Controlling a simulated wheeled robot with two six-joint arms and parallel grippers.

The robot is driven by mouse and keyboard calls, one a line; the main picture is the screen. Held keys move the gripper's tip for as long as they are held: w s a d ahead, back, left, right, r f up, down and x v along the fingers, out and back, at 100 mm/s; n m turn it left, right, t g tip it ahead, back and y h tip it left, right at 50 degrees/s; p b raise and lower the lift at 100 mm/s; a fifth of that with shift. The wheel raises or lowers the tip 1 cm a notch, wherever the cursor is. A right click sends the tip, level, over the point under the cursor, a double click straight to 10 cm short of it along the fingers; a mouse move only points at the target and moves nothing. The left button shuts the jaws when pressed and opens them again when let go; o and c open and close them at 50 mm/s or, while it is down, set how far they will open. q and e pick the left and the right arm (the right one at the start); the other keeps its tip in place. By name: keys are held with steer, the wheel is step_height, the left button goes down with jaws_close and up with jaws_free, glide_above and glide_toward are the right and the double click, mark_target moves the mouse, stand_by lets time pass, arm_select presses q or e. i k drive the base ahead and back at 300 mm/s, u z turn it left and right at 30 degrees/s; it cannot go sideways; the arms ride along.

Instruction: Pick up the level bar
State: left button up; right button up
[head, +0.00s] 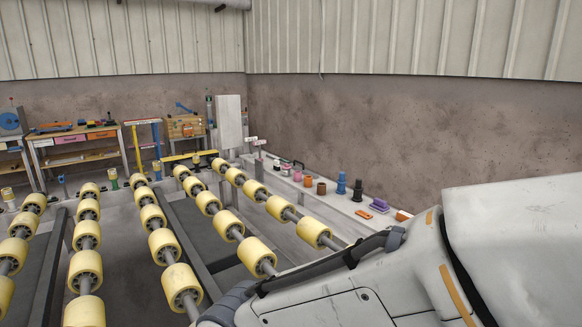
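A long yellow bar with dark parts (190,157) lies at the far end of the rollers, left of the corner of the room. It may be the level bar, but it is too small to be sure. Rollers in front of it partly hide its surroundings. Neither of my grippers shows in the head view, and nothing is seen held.
Rows of yellow rollers (177,281) on a grey frame fill the left and middle foreground. A ledge (338,197) with cups, bottles and small items runs along the right wall. Workbenches (74,143) and a pale upright panel (229,122) stand behind. A large grey body blocks the lower right.

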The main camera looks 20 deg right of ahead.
mark_target(283, 161)
steer(key=z, duration=2.3)
steer(key=i, duration=6.25)
steer(key=u, duration=2.55)
